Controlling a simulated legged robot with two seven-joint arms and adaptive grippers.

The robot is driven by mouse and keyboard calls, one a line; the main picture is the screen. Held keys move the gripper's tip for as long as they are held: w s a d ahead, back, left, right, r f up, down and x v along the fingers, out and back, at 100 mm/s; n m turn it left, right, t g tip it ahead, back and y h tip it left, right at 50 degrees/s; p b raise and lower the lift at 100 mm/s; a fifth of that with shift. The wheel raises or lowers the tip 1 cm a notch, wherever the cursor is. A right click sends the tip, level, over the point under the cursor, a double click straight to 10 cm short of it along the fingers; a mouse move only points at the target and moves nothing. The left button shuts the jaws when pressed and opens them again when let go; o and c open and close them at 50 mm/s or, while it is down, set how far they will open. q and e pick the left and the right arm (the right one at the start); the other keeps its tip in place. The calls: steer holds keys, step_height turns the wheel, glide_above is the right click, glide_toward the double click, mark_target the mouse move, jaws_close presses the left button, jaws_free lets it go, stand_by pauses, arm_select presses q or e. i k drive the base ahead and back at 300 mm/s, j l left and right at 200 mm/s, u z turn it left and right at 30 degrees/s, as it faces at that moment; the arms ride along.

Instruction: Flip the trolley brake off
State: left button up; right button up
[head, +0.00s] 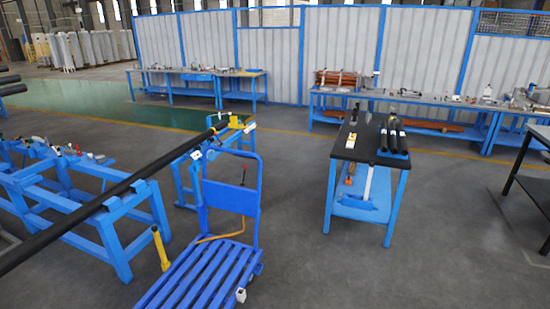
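The blue trolley stands at the bottom centre of the head view. Its slatted deck (196,279) runs off the bottom edge, and its upright handle frame with a solid panel (231,208) rises at the far end. A small dark lever with a red tip (243,172) shows at the handle panel; I cannot tell whether it is the brake or how it is set. A small white box-like part (240,295) sits at the deck's right edge. The wheels are mostly hidden. Neither of my grippers is in view.
A long black pipe (130,180) crosses blue stands (85,205) on the left. A yellow post (160,248) stands beside the trolley. A blue workbench with a dark top (357,141) is to the right. The grey floor (330,270) right of the trolley is clear.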

mark_target(245, 167)
steer(key=i+u, duration=0.15)
steer(key=i, duration=0.5)
steer(key=i+l+u, duration=0.2)
steer(key=i, duration=0.4)
steer(key=i+l, duration=0.25)
steer(key=i, duration=0.2)
steer(key=i+l+z, duration=0.1)
steer(key=i+l, duration=0.15)
steer(key=i, duration=0.15)
steer(key=i+l, duration=0.2)
steer(key=i, duration=0.25)
steer(key=i+l+z, duration=0.1)
steer(key=i, duration=0.35)
steer(key=i+l, duration=0.3)
steer(key=i, duration=0.15)
steer(key=z, duration=0.05)
